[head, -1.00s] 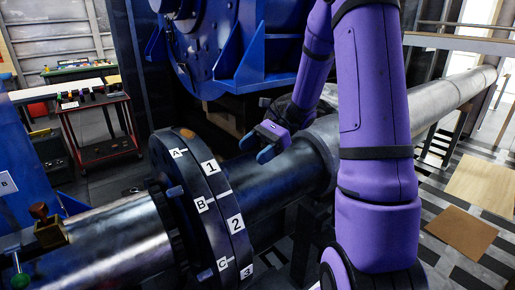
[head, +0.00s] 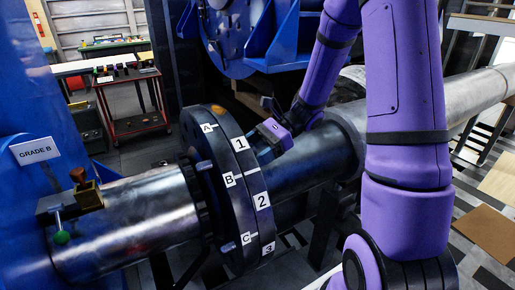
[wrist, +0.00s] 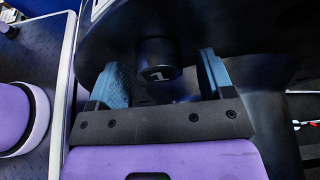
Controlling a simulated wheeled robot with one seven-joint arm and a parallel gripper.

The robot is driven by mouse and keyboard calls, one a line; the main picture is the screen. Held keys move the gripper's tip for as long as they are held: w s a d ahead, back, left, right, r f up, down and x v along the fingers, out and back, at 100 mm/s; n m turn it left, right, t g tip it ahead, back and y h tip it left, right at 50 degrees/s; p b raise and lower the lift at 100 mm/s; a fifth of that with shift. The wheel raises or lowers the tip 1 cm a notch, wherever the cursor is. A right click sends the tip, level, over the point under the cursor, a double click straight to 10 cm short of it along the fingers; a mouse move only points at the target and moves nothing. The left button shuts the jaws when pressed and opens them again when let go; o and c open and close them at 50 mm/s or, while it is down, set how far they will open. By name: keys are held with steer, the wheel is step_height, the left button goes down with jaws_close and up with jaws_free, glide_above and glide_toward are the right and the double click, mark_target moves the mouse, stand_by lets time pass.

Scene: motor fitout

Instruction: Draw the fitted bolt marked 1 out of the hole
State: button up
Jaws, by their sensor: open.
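The dark round flange (head: 222,205) on the pipe bears labels A, B, C and 1, 2, 3. My gripper (head: 264,146) is at the flange's right side, beside label 1 (head: 240,143). In the wrist view a dark cylindrical bolt head marked 1 (wrist: 157,62) sticks out of the dark flange face. My gripper (wrist: 162,78) is open, with one blue finger on each side of the bolt head. A gap shows between the head and each finger. The bolt's shank and the hole are hidden; in the head view the bolt head cannot be made out.
A steel pipe (head: 135,220) runs left from the flange, and another pipe section (head: 305,165) runs right below my arm. Blue machinery (head: 285,40) stands behind. A GRADE B sign (head: 36,150) is at left, a red cart (head: 135,105) farther back.

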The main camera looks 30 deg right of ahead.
steer(key=shift+c, duration=0.4)
jaws_close()
steer(key=shift+d, duration=0.1)
steer(key=shift+d, duration=0.1)
steer(key=d, duration=1.3)
stand_by(2.6)
steer(key=shift+d, duration=0.25)
